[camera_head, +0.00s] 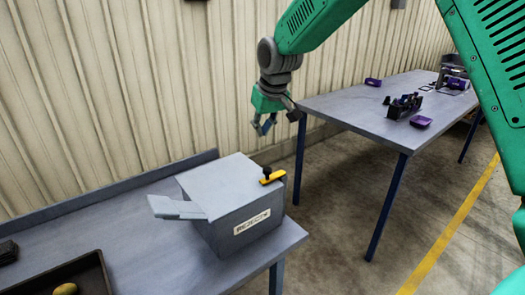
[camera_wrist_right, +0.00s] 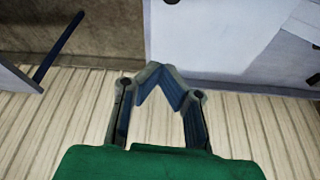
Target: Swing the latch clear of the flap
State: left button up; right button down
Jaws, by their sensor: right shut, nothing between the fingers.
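A grey box (camera_head: 235,222) with a "REJECT" label stands at the right end of the near table. A yellow latch (camera_head: 273,177) with a black knob lies at the right edge of its flat top panel (camera_head: 228,185). I cannot tell for certain which panel is the flap. My right gripper (camera_head: 264,127) hangs above and behind the latch, apart from it, shut and empty. In the right wrist view its fingers (camera_wrist_right: 160,72) meet at the tips, and the latch's yellow bar is not visible. My left gripper is not in view.
A light grey chute piece (camera_head: 176,207) juts left from the box. A dark tray (camera_head: 60,275) with a yellowish potato (camera_head: 66,289) sits at lower left. A second table (camera_head: 365,105) with purple and black items stands at right. The ribbed wall (camera_head: 120,90) is close behind my gripper.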

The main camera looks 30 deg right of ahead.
jog(key=x, duration=1)
jog(key=shift+p, duration=0.4)
jog(key=s, duration=0.3)
jog(key=shift+p, duration=0.35)
jog(key=shift+s+a, duration=0.1)
jog(key=shift+s, duration=0.45)
jog(key=shift+w+f, duration=0.1)
jog(key=shift+f, duration=0.05)
